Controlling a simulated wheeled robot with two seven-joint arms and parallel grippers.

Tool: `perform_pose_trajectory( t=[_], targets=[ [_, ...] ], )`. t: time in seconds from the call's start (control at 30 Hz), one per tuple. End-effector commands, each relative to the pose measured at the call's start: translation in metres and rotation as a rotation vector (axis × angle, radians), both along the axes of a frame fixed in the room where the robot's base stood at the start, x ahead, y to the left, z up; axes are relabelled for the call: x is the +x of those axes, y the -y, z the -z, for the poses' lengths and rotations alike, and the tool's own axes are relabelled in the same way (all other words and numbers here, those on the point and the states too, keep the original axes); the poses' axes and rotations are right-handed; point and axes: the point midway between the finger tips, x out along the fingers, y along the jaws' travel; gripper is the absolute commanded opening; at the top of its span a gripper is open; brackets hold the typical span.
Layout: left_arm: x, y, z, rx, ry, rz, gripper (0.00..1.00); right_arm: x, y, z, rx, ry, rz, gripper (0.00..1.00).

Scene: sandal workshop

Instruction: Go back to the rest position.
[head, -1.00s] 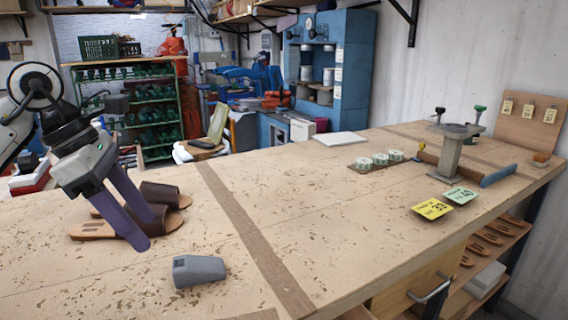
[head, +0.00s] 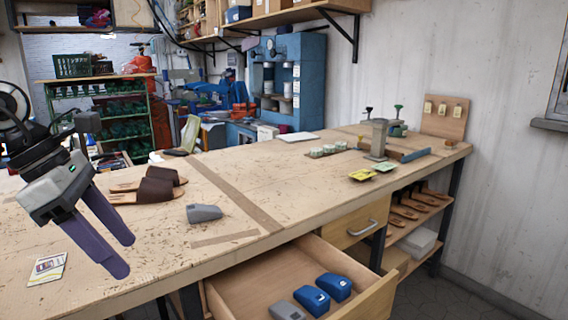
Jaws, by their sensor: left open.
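My left gripper (head: 122,255) hangs at the left of the head view, over the near left part of the bench. Its two purple fingers are apart with nothing between them. A pair of brown sandals (head: 150,187) lies on the bench beyond the gripper, apart from it. A grey block-like tool (head: 204,213) lies on the bench to the right of the sandals, clear of the gripper. My right gripper is not in view.
An open drawer (head: 240,282) juts out below the bench (head: 250,180), holding two blue tools (head: 312,300) and a grey one (head: 285,310). A printed card (head: 47,268) lies at the near left. A metal stand (head: 379,140) and yellow and green cards (head: 362,174) are at the far right.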

Motion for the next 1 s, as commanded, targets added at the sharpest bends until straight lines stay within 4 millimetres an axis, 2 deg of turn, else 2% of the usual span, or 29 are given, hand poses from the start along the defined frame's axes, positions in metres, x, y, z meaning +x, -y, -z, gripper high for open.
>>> perform_pose_trajectory(
  t=[0.03,0.2,0.33,0.47,0.67,0.8,0.9,1.0],
  targets=[
    [0.001,0.017,0.002,-0.01,-0.003,0.035,0.55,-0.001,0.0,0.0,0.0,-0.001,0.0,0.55],
    [-0.002,0.064,0.001,-0.038,-0.003,0.135,0.55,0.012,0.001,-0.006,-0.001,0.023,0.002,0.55],
    [-0.007,0.104,-0.001,-0.062,-0.002,0.22,0.55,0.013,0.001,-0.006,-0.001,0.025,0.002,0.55],
    [-0.014,0.128,0.021,-0.218,-0.061,0.212,0.55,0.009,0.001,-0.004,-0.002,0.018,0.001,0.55],
    [-0.03,0.173,0.041,-0.524,-0.179,0.162,0.55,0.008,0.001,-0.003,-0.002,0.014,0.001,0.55],
    [-0.039,0.201,0.048,-0.813,-0.317,0.053,0.55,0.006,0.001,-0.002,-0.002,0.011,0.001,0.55],
    [-0.038,0.212,0.05,-1.059,-0.451,-0.097,0.55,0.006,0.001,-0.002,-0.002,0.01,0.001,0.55],
    [-0.027,0.207,0.057,-1.301,-0.601,-0.31,0.55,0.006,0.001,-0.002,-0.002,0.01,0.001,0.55]
  ],
)
